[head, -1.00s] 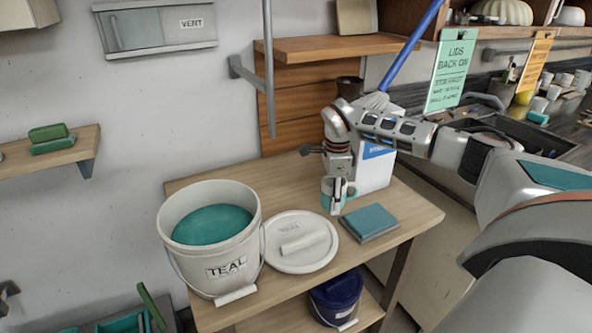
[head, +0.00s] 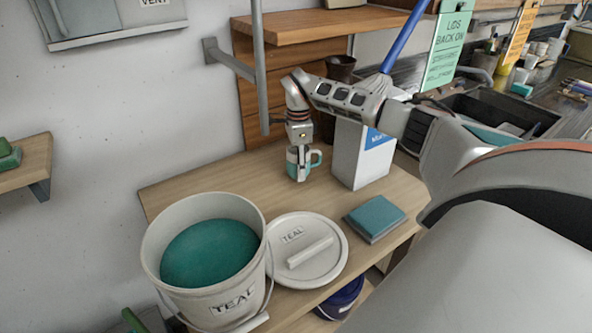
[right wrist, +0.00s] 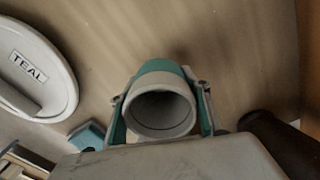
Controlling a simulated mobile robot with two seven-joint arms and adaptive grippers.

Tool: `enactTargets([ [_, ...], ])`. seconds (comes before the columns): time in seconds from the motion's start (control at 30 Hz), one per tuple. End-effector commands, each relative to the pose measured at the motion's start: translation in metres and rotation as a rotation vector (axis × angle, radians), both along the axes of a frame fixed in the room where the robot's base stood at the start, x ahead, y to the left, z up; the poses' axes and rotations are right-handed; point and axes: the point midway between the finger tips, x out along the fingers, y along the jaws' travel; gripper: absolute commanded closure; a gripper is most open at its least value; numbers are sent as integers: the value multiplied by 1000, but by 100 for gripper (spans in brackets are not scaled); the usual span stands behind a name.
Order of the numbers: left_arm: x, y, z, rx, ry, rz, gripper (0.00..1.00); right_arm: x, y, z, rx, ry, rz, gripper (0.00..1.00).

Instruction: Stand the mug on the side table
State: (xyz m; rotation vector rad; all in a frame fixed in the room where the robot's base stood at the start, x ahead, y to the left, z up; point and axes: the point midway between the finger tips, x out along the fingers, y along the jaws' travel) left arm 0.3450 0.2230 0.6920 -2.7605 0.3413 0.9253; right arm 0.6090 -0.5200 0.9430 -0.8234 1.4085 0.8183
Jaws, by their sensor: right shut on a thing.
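The white and teal mug (head: 315,160) is in my right gripper (head: 299,165), over the back part of the wooden side table (head: 205,180). Its handle points right in the head view. In the right wrist view the mug (right wrist: 161,108) sits between the two fingers, which press on its sides, and I look into its open mouth. The mug looks upright. Its base is at or just above the tabletop; I cannot tell if it touches. My left gripper is not in view.
A teal glaze bucket (head: 205,292), its lid (head: 310,262) and a teal sponge-like block (head: 375,218) occupy the table front. A white box (head: 350,155) stands right of the mug. Bare wood lies left of the mug. A grey vertical bar (head: 259,70) hangs behind.

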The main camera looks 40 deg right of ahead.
Motion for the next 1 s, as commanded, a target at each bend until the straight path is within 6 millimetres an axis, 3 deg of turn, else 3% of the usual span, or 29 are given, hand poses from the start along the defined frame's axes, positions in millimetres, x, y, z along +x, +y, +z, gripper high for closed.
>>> enactTargets([
  [0.03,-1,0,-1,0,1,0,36,-1,3,-13,2,10,4,87],
  [0.13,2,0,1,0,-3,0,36,3,6,-24,2,6,12,87],
  [0.47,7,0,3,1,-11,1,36,4,5,-27,-1,5,13,87],
  [0.5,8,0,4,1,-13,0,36,4,5,-28,0,6,12,50],
  [0.57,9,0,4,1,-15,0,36,4,5,-28,0,6,12,36],
  [1.0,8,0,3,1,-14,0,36,5,5,-20,-1,2,14,36],
])
